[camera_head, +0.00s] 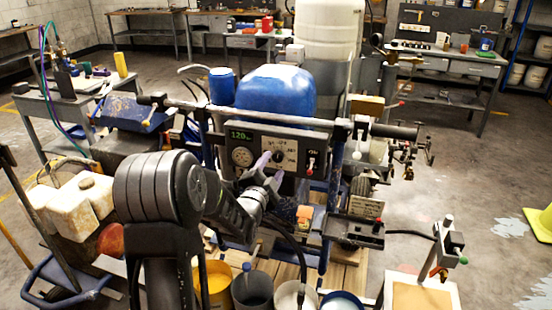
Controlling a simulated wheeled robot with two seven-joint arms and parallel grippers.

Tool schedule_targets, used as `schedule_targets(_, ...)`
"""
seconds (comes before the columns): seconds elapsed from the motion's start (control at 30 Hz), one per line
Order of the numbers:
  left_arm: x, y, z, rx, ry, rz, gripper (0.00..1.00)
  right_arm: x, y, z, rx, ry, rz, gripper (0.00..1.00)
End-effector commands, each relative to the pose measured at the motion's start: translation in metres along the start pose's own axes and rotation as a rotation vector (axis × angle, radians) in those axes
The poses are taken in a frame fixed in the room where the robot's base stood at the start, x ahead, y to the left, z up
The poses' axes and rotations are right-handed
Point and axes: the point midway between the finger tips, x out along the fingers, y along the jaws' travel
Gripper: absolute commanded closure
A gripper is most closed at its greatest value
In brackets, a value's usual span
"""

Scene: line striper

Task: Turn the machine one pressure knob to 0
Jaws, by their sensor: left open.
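The line striper machine stands in the middle of the view, with a blue rounded cover (276,90) over a grey control panel (250,170). The panel has a green lit display (240,135) that seems to read 120 or similar. A round black knob (278,156) sits right of the panel's centre, with small markings around it. My left gripper (269,167) is open, its fingertips in front of the panel close to the knob. I cannot tell whether they touch it. My left arm hides the panel's lower left. My right gripper is not in view.
A red-tipped switch (311,167) is right of the knob. A long handlebar (340,122) crosses above the panel. Buckets, including a dark one (253,292), stand below. White jugs (85,200) are at left. Open floor (450,190) lies to the right.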

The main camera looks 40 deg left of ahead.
Motion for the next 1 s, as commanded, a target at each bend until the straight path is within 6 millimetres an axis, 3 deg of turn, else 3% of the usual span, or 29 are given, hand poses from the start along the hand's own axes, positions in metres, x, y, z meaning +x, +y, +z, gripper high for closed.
schedule_targets(0.27, 0.037, -0.001, 0.000, 0.001, -0.001, 0.001, 0.48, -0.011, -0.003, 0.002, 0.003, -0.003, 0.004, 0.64)
schedule_targets(0.6, 0.042, 0.000, 0.000, 0.000, 0.000, 0.000, 0.48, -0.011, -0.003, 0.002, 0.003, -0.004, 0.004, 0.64)
schedule_targets(1.0, 0.041, 0.000, 0.000, 0.000, 0.000, 0.000, 0.80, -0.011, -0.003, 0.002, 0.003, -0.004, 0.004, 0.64)
